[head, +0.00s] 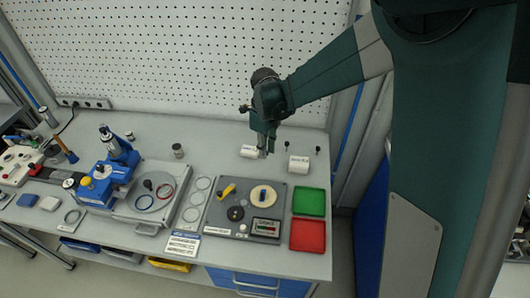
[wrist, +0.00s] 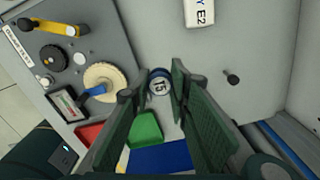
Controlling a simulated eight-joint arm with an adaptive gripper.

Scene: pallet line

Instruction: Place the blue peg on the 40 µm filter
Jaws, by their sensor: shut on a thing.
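My gripper (head: 262,152) is above the back of the bench in the head view, pointing down. In the wrist view its two fingers (wrist: 160,100) close around a small round blue-sided peg (wrist: 160,74), whose pale end face reads "15". The peg is too small to make out in the head view. A cream disc (head: 263,195) with a small blue piece on it sits on the grey panel; the disc also shows in the wrist view (wrist: 108,73), left of my gripper. I cannot read any 40 µm marking, so I cannot tell which piece is that filter.
The grey panel (head: 217,222) carries a yellow handle (head: 228,190) and a black dial (head: 235,213). Green (head: 308,202) and red (head: 307,235) trays stand right of it. White labelled blocks (head: 299,164) stand near my gripper. A blue press (head: 112,165) stands left.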

